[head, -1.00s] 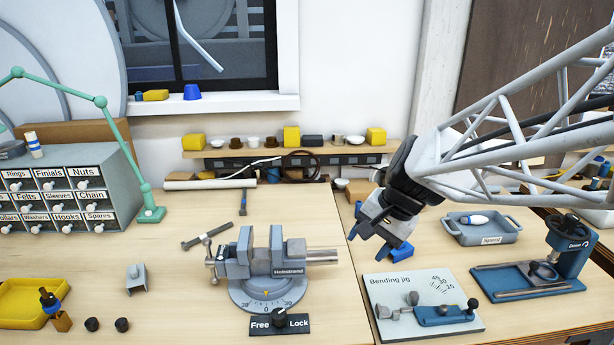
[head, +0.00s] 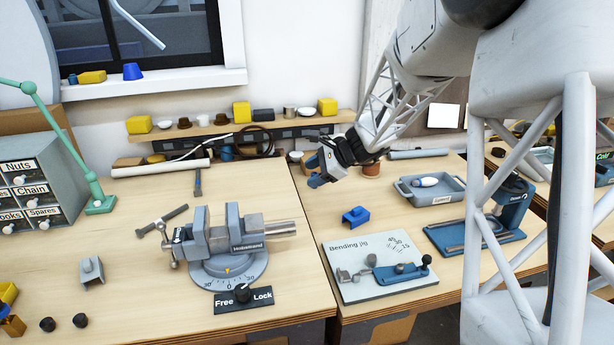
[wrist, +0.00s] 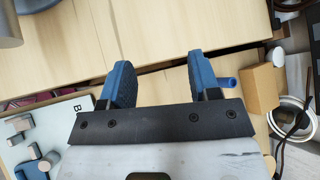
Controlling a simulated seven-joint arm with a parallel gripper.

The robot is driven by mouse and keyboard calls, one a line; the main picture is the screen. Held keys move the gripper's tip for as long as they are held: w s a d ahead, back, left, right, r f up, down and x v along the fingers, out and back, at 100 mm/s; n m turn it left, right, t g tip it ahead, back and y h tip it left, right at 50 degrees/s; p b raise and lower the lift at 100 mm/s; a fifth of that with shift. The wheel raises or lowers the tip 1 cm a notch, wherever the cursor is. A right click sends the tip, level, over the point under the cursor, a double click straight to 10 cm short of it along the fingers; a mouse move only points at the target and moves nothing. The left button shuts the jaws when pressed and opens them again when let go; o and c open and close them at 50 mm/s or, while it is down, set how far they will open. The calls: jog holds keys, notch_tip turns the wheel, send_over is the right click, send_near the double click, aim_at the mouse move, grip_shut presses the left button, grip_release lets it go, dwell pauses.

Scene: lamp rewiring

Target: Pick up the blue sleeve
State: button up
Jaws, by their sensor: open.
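A small blue tube (wrist: 228,83), which looks like the blue sleeve, shows in the wrist view just right of my right finger. Its open end faces right and the finger hides part of it. I cannot make it out in the head view, where my gripper (head: 315,174) hangs over the back of the right bench. My gripper, also in the wrist view (wrist: 157,72), is open, with bare wood between its two blue fingers. The tube is outside the jaws; whether it touches the finger I cannot tell.
A tan block (wrist: 260,88) and a round metal dish (wrist: 289,118) lie right of the fingers. A blue U-shaped block (head: 355,217) and the bending jig (head: 378,266) are in front. A grey tray (head: 428,193) stands right; the vise (head: 228,245) is left.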

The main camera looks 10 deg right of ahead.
jog(key=w+d+f+m+t, duration=0.1)
jog(key=w+d+f+m, duration=0.2)
jog(key=w+f, duration=0.1)
jog(key=w+d+f+m+t, duration=0.2)
jog(key=w+d+f, duration=0.1)
jog(key=w, duration=0.3)
jog(key=w+d+f+m+t, duration=0.1)
jog(key=w+d+f+m, duration=0.2)
jog(key=w+f, duration=0.2)
jog(key=shift+w+d+m+y, duration=0.3)
jog(key=shift+w+d+y, duration=0.1)
jog(key=shift+x, duration=1.25)
jog(key=shift+x, duration=2.65)
jog(key=shift+s+f, duration=0.1)
jog(key=shift+s, duration=0.05)
jog(key=c, duration=1)
